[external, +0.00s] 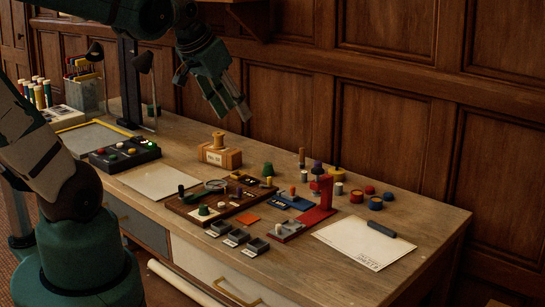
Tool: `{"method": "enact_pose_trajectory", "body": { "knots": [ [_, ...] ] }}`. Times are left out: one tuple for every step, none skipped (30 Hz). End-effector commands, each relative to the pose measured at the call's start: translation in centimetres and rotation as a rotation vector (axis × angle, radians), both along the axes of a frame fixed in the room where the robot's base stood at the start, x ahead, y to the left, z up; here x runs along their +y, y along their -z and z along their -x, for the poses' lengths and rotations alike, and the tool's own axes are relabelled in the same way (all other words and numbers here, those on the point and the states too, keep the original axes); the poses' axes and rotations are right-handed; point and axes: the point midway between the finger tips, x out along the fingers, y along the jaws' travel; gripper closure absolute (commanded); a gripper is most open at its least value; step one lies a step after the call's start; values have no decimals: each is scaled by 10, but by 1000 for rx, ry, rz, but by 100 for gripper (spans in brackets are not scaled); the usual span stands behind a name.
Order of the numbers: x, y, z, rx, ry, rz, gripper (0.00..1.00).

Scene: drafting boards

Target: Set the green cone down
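My gripper (232,108) hangs in the air above the back of the desk, tilted down to the right. I see no object between its fingers, and their gap is too small and dark to judge. A small green, cone-like piece (267,170) stands on the desk right of the wooden block, well below my gripper and apart from it. Another small green piece (204,210) sits on the brown tray (180,204). Both are too small to tell for certain which is a cone.
A wooden block with a knob (220,155) stands below my gripper. Small coloured pieces, a red stand (318,205) and grey open boxes (237,237) crowd the middle. A black button box (124,155) is at left. White sheets (350,243) lie at right and left.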

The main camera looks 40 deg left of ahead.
Motion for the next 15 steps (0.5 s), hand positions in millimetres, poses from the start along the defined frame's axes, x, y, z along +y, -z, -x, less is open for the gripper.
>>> {"method": "enact_pose_trajectory", "body": {
  "knots": [
    [-3,1,9,-7,-4,3,62],
    [-5,1,13,-12,-8,6,62],
    [-7,2,19,-19,-13,8,62],
    [-8,3,23,-23,-16,10,62],
    [-9,3,27,-27,-19,13,62],
    [-11,4,32,-32,-22,15,62],
    [-12,5,36,-37,-27,18,62],
    [-13,6,39,-41,-30,20,62],
    [-14,7,43,-46,-33,23,62],
    [-15,7,46,-50,-35,24,62],
    [-16,8,49,-53,-39,27,62],
    [-17,9,52,-56,-42,29,62],
    [-17,9,53,-58,-43,31,62],
    [-18,9,55,-60,-44,31,62],
    [-19,10,57,-62,-46,33,62]
  ]
}}
